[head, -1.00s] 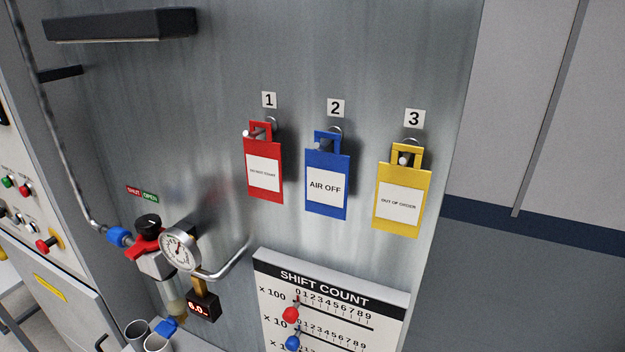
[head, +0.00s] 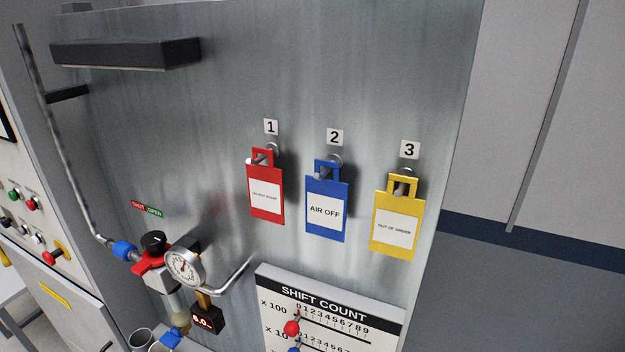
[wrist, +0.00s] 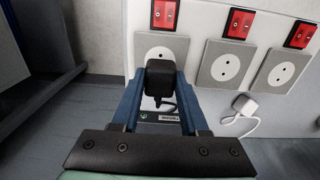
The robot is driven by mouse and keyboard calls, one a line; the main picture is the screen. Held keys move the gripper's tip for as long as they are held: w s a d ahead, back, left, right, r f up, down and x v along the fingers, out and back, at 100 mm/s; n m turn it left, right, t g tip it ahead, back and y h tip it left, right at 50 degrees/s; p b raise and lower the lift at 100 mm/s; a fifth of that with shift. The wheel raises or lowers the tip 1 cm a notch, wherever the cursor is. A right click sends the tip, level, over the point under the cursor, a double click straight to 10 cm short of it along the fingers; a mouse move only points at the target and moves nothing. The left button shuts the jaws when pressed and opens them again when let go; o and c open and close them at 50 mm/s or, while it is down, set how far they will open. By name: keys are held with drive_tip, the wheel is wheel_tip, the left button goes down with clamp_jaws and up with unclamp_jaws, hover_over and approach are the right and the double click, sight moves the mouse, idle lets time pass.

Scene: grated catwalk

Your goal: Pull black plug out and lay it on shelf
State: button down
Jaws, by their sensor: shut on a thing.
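In the wrist view, my gripper (wrist: 160,92) has its two blue fingers shut on the black plug (wrist: 160,76). The plug is in front of the left one of three round sockets (wrist: 182,46) on a white panel. I cannot tell whether its pins are in the socket. A dark cable hangs below the plug between the fingers. The gripper and the plug do not show in the head view. I cannot tell for certain which surface is the shelf.
Red switches (wrist: 239,23) sit above the sockets. A white plug (wrist: 245,104) with a white cable is at the panel's lower right. The head view shows tags on hooks, a gauge (head: 185,267), a shift count board (head: 325,308) and a dark ledge (head: 125,53).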

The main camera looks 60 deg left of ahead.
drive_tip(key=shift+r+p, duration=1.05)
drive_tip(key=shift+r, duration=0.1)
drive_tip(key=shift+f, duration=0.1)
